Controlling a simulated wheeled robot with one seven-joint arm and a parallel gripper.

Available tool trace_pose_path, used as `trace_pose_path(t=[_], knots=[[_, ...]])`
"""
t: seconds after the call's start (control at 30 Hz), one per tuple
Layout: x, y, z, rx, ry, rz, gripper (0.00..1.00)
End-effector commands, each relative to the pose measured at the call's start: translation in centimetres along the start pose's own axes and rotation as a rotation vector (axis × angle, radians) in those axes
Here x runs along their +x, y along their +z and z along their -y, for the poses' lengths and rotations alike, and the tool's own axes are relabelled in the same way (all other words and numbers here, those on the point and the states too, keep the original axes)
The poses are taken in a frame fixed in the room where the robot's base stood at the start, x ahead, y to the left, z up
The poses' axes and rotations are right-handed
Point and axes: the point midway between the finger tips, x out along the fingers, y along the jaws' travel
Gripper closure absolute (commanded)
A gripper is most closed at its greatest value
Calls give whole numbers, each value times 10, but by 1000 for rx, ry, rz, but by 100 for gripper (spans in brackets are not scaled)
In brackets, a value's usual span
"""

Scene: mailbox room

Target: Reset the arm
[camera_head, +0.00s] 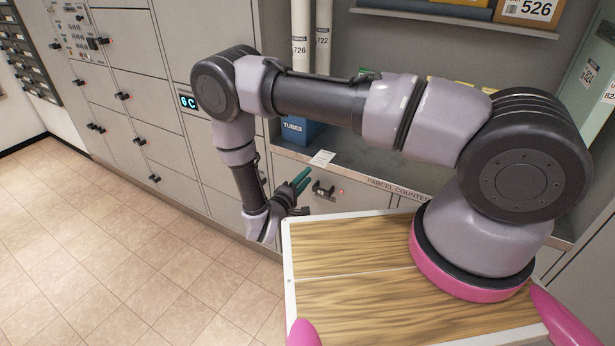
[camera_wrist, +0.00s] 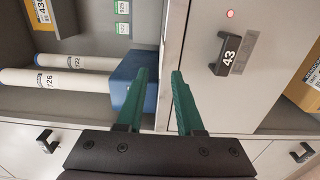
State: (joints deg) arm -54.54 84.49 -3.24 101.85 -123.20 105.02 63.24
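My gripper (camera_head: 301,180) hangs past the far left edge of my wooden-topped base in the head view, in front of the parcel counter. My arm is bent: it reaches left from its pink-ringed base, then drops at the elbow. In the wrist view the two green fingers of my gripper (camera_wrist: 161,74) stand apart with a gap between the tips. Nothing is between them. The wrist view is turned sideways. A door with a black handle marked 43 (camera_wrist: 228,54) and a red light is ahead on the right. Whether the fingers touch anything is not shown; they look clear.
The parcel counter (camera_head: 381,183) has handled doors below. A blue TUBES box (camera_head: 296,132) with white tubes (camera_head: 300,45) stands on it. Grey lockers (camera_head: 137,89) line the left wall. A shelf (camera_head: 455,17) holds boxes above. The tiled floor (camera_head: 123,255) at left is clear.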

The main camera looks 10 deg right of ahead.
Motion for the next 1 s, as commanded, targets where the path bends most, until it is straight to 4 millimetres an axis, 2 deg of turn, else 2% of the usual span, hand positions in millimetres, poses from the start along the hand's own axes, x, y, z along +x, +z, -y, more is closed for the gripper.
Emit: trace_pose_path(t=[0.33,0.87,1.0], knots=[[-15,0,0,0,0,-1,64],[-16,0,-1,0,-1,2,64],[-6,0,-21,8,-15,63,64]])
